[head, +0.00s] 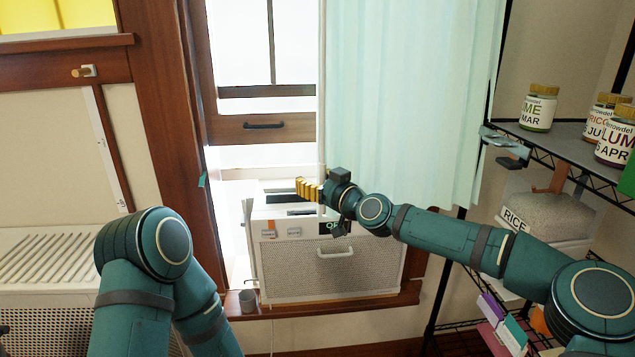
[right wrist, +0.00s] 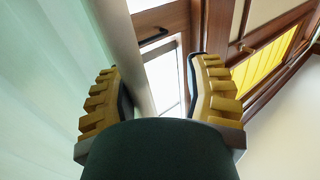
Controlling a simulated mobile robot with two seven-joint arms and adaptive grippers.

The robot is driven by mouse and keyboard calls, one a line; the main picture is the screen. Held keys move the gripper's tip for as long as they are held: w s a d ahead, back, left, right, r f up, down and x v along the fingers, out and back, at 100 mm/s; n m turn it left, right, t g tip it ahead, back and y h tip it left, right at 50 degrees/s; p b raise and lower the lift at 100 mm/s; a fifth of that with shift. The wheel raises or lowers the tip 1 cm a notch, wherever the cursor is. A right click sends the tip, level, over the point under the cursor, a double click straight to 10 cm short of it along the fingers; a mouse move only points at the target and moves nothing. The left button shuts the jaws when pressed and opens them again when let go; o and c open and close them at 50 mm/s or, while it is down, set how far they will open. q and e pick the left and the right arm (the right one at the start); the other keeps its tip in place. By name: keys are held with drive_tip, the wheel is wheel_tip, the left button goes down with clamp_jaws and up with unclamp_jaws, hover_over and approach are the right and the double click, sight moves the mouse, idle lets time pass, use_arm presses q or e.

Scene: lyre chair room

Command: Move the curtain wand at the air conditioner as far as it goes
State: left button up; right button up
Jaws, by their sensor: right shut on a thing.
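The curtain wand (head: 321,140) is a thin pale upright rod at the left edge of the pale green curtain (head: 410,95). My right gripper (head: 310,189), with yellow ribbed fingers, is shut on the wand just above the air conditioner (head: 330,275). In the right wrist view the wand (right wrist: 128,55) runs between the fingers of the right gripper (right wrist: 165,95), close to the left finger. The curtain (right wrist: 50,80) hangs to its left there. My left arm is at the lower left of the head view, with its gripper out of view.
The window (head: 262,50) left of the curtain is uncovered. A wire shelf (head: 570,150) with jars (head: 538,108) and a RICE container (head: 545,217) stands at the right. A small grey cup (head: 248,301) stands on the wooden sill (head: 385,300). A radiator cover (head: 50,260) is at the left.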

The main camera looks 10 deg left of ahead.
use_arm(q)
wheel_tip(320, 180, down, 6)
drive_tip(key=b, duration=0.6)
drive_tip(key=shift+w+f, duration=0.25)
drive_tip(key=shift+w, duration=0.1)
use_arm(e)
drive_tip(key=v, duration=1.6)
use_arm(q)
drive_tip(key=shift+o, duration=0.2)
